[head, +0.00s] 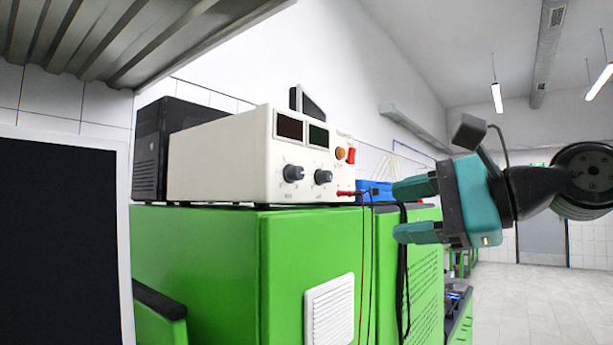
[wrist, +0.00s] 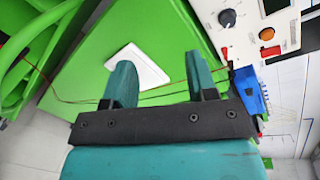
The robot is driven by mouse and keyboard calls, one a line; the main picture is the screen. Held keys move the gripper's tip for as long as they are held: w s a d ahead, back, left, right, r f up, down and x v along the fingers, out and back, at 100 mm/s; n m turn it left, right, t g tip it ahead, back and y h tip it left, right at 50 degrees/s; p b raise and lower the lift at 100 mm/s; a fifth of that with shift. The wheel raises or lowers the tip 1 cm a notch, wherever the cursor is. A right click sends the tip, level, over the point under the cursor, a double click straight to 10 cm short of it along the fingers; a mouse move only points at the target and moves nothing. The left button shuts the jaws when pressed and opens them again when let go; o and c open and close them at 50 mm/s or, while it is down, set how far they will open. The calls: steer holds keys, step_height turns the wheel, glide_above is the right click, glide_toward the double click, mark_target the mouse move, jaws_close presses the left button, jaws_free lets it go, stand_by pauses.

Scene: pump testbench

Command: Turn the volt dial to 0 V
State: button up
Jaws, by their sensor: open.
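The cream power supply (head: 220,160) stands on a green cabinet and has two dark dials on its front. The left dial (head: 293,173) and right dial (head: 323,177) sit below two dark displays; their labels are too small to read, so I cannot tell which is volt. One dial (wrist: 227,18), likely the right one, shows at the top right of the wrist view. My gripper (head: 400,212) is open and empty, to the right of the power supply and apart from it. Its two teal fingers (wrist: 160,72) point toward the cabinet's vent in the wrist view.
An orange lamp (head: 340,153) and red switch (head: 352,156) are on the panel's right. Red and black leads hang down the green cabinet (head: 200,250) front. A blue box (head: 375,190) sits behind my gripper. A dark screen (head: 60,240) fills the left foreground.

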step_height(320, 180, up, 6)
steer(key=d+m+y, duration=0.2)
steer(key=m, duration=0.1)
steer(key=p, duration=0.7)
glide_toward(302, 174)
steer(key=shift+t, duration=0.4)
steer(key=x, duration=0.8)
steer(key=shift+s+a, duration=0.15)
steer(key=shift+a, duration=0.1)
steer(key=shift+w+a+f, duration=0.1)
steer(key=shift+w+a, duration=0.15)
steer(key=shift+a, duration=0.15)
steer(key=c, duration=0.9)
